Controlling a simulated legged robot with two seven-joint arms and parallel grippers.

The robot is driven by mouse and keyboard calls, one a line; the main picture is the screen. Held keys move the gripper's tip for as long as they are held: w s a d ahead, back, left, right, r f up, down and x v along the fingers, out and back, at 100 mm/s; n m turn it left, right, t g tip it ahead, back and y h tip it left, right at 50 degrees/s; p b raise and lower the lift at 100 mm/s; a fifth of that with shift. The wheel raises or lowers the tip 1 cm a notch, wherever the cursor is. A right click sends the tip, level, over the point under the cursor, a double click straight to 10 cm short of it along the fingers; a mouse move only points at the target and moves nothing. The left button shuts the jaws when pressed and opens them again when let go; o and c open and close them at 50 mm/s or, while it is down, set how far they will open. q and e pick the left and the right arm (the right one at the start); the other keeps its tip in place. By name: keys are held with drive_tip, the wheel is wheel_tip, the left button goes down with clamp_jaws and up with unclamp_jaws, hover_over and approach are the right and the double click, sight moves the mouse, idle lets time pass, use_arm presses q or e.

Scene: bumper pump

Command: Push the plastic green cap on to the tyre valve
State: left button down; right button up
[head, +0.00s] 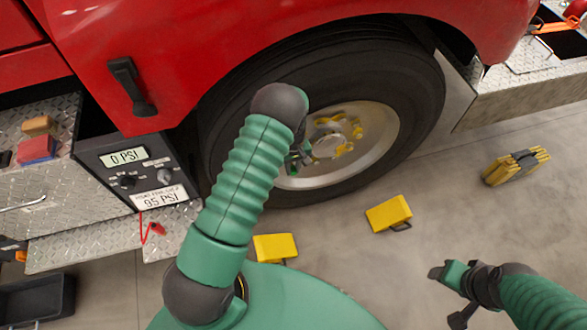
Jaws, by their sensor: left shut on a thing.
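The truck's tyre (415,95) stands at upper centre, with a pale metal rim and yellow parts around its hub (328,146). My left arm reaches up across the view to the wheel. My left gripper (298,160) is at the left side of the rim, small and partly behind my arm. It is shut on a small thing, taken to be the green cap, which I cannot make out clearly. The tyre valve cannot be made out; it may be hidden by the gripper. My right gripper (446,294) is at lower right, fingers apart and empty, above the floor.
A panel (135,170) reading 0 PSI and 95 PSI is left of the tyre, with a red hose end (152,230) below. Yellow chocks lie on the floor (388,213), (275,247). A yellow-black stack (516,166) lies right. Red bodywork overhangs the tyre.

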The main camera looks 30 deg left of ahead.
use_arm(q)
drive_tip(key=shift+a, duration=0.1)
drive_tip(key=c, duration=1.2)
unclamp_jaws()
drive_tip(key=shift+w, duration=0.1)
wheel_tip(320, 180, up, 17)
drive_tip(key=shift+f+p, duration=0.1)
drive_tip(key=shift+p, duration=0.65)
drive_tip(key=s+d+r+m+t+p, duration=0.1)
drive_tip(key=s+d+r+m, duration=0.2)
drive_tip(key=s+d, duration=0.1)
drive_tip(key=s+d+r+m+p, duration=0.1)
drive_tip(key=s+d+r+m, duration=0.2)
drive_tip(key=s, duration=0.4)
drive_tip(key=s+d+r+m+t+p, duration=0.1)
drive_tip(key=s+d+r+m, duration=0.3)
drive_tip(key=s+d, duration=0.1)
drive_tip(key=shift+s+d+r+t, duration=0.1)
drive_tip(key=shift+s+d+t, duration=0.15)
drive_tip(key=shift+s+t, duration=0.1)
